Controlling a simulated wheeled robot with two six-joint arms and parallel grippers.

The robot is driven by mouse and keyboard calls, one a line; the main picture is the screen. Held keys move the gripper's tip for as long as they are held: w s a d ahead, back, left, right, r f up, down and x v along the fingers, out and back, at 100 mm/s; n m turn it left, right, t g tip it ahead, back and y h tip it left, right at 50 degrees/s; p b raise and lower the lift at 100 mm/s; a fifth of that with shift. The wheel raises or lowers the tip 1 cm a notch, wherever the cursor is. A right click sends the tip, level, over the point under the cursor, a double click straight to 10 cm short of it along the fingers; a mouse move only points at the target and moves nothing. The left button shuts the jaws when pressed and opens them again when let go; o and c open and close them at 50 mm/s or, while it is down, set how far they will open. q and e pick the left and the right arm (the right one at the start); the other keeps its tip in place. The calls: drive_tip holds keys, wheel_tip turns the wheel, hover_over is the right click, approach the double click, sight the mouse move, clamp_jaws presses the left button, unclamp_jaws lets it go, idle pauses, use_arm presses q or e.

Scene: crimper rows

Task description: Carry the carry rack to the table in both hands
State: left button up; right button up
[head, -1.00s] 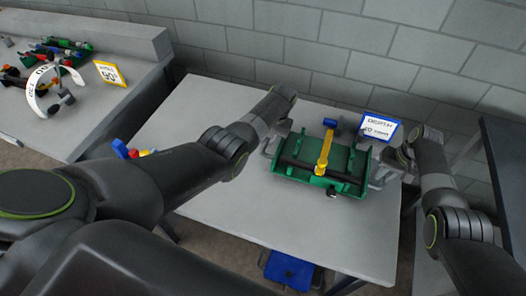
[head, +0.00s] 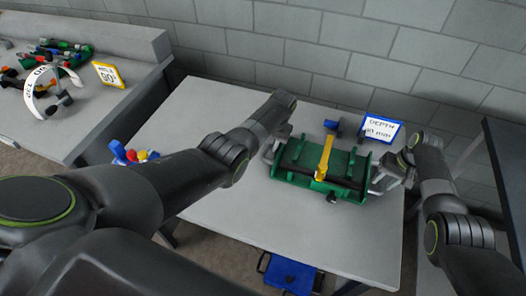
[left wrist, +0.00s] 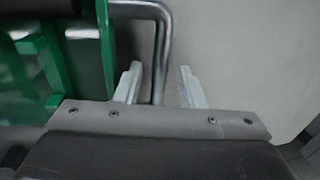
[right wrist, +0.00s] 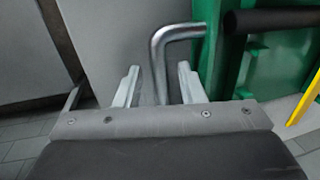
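The carry rack (head: 292,175) is a green open tray with a dark bar along it and a metal handle at each end. It stands on the grey table (head: 290,235), with a yellow piece (head: 324,158) across it. My left gripper (left wrist: 160,88) is open, with the rack's left handle (left wrist: 162,45) between its fingers, nearer one finger. My right gripper (right wrist: 158,88) is open, with the right handle (right wrist: 160,62) between its fingers. Gaps show beside both bars. In the head view my left fingertips are mostly hidden by my arm.
A blue-framed sign (head: 381,129) and a blue-ended part (head: 331,125) stand behind the rack. Red, yellow and blue pieces (head: 140,155) are at the table's left edge. Another bench (head: 120,40) with loose tools is at the left. A blue box (head: 290,275) is below the front edge. A wall closes the back.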

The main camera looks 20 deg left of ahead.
use_arm(q)
drive_tip(key=shift+r, duration=0.1)
use_arm(e)
drive_tip(key=shift+r, duration=0.1)
use_arm(q)
wheel_tip(320, 180, up, 12)
drive_tip(key=d, duration=0.2)
drive_tip(key=shift+d+f, duration=0.15)
drive_tip(key=shift+f, duration=0.05)
use_arm(e)
wheel_tip(320, 180, up, 12)
drive_tip(key=d, duration=0.2)
drive_tip(key=shift+d, duration=0.2)
use_arm(q)
drive_tip(key=shift+f, duration=0.1)
use_arm(e)
drive_tip(key=shift+f, duration=0.25)
